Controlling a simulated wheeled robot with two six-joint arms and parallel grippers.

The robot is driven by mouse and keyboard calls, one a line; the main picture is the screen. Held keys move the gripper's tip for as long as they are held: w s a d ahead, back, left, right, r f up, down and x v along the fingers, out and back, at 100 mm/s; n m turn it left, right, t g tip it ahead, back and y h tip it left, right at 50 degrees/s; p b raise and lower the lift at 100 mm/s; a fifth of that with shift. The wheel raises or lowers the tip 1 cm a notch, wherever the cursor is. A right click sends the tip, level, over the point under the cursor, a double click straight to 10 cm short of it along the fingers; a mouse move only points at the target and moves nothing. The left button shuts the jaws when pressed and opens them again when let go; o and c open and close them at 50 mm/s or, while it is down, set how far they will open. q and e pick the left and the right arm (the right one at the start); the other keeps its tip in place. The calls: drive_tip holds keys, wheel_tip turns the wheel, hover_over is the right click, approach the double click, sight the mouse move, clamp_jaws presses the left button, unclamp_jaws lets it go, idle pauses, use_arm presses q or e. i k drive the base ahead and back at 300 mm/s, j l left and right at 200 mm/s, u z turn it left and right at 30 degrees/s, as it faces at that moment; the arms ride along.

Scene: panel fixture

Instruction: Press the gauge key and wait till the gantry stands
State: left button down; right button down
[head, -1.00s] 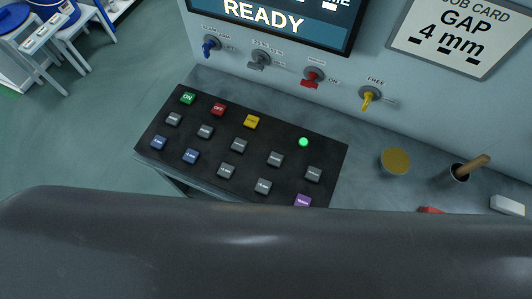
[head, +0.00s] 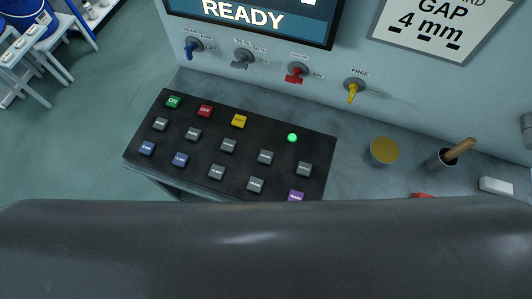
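A black key panel (head: 222,127) lies on the grey bench, with several small keys in rows. The top row has a green ON key (head: 173,102), a red OFF key (head: 205,111) and a yellow key (head: 239,121). Grey, blue and purple keys fill the rest; their labels are too small to read, so I cannot tell which is the gauge key. A round green lamp (head: 292,138) is lit on the panel. The screen (head: 262,18) reads READY. The job card (head: 440,25) reads GAP 4 mm. No gantry is recognisable. Neither gripper is in view.
Blue, grey, red and yellow rotary switches line the wall; the yellow one (head: 353,92) is marked FREE. A yellow-topped round tin (head: 384,151), a cup with a wooden handle (head: 441,160) and a white block (head: 496,186) stand at right. A dark smooth shape covers the bottom.

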sight(265, 157)
drive_tip(key=i+j, duration=0.1)
drive_tip(key=j, duration=0.85)
drive_tip(key=i+j, duration=0.15)
drive_tip(key=j, duration=0.8)
drive_tip(key=i+j+z, duration=0.1)
drive_tip(key=z, duration=1.2)
